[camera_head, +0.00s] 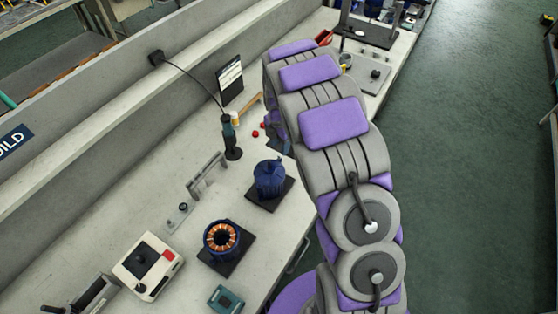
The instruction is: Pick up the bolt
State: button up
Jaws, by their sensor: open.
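My arm reaches forward over the right side of the bench and bends down at its far end. What seems to be my gripper (275,130) shows as a small purple and grey part at the left of the arm, low over the bench. The arm hides much of it, and its fingertips are not clear. I see nothing held. I cannot make out a bolt for certain. Two small red pieces (258,130) lie on the bench just left of my gripper.
A blue pump housing (269,178) stands on a dark pad, with a copper-wound stator (221,238) nearer. A dark upright tool (231,137) and a black panel (230,81) stand left of my gripper. A control box (147,266) is at front left. Green floor (470,150) lies right.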

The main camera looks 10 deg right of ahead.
aim_at(279, 155)
notch_tip(279, 155, down, 5)
jog(key=shift+s+a+r+b, duration=0.15)
jog(key=shift+b, duration=0.25)
grip_shut()
